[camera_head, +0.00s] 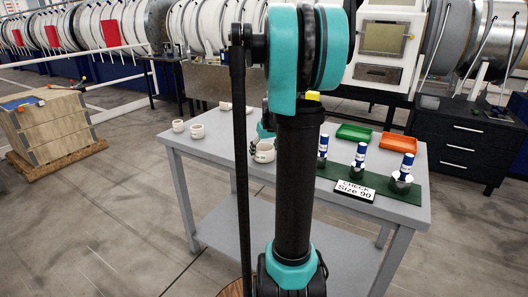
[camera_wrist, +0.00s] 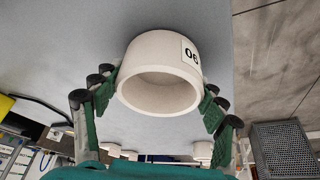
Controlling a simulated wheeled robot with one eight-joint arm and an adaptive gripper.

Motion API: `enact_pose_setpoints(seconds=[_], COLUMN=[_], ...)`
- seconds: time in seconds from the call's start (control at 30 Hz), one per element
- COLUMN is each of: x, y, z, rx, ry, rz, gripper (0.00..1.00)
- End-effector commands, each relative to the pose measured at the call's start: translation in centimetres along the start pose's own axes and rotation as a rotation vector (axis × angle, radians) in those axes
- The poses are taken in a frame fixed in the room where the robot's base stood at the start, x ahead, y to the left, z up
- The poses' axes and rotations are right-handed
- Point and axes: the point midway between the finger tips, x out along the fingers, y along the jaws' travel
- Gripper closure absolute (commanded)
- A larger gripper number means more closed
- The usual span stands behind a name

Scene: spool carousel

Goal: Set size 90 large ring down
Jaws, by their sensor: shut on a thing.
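The size 90 large ring (camera_wrist: 148,52) is white and wide, with a label that reads upside down in the wrist view. My gripper (camera_wrist: 158,98) is shut on it, with one finger pad on each side of its outer wall. In the head view the ring (camera_head: 265,154) shows low over the grey table (camera_head: 215,151), left of my arm, which hides part of it. I cannot tell whether its underside touches the table.
Several blue-and-white-handled plug gauges (camera_head: 359,158) stand on a green mat (camera_head: 412,191) at right. A green tray (camera_head: 354,133) and an orange tray (camera_head: 397,143) lie behind. Smaller white rings (camera_head: 197,131) stand at the table's left. Bare tabletop lies between these and the held ring.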

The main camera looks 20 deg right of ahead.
Motion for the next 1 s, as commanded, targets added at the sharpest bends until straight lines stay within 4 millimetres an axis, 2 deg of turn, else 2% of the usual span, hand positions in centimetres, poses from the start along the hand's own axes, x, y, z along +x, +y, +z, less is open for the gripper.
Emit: enact_pose_setpoints(seconds=[0.37, 0.4, 0.53, 0.87, 1.0], x=[0.3, 0.3, 0.3, 0.2, -0.8], y=[0.0, 0.0, 0.0, 0.0, 0.0], z=[0.1, 0.1, 0.1, 0.1, 0.0], rx=[0.000, 0.000, 0.000, 0.000, 0.000], ry=[0.000, 0.000, 0.000, 0.000, 0.000], rz=[0.000, 0.000, 0.000, 0.000, 0.000], gripper=[0.59, 0.23, 0.08, 0.08, 0.08])
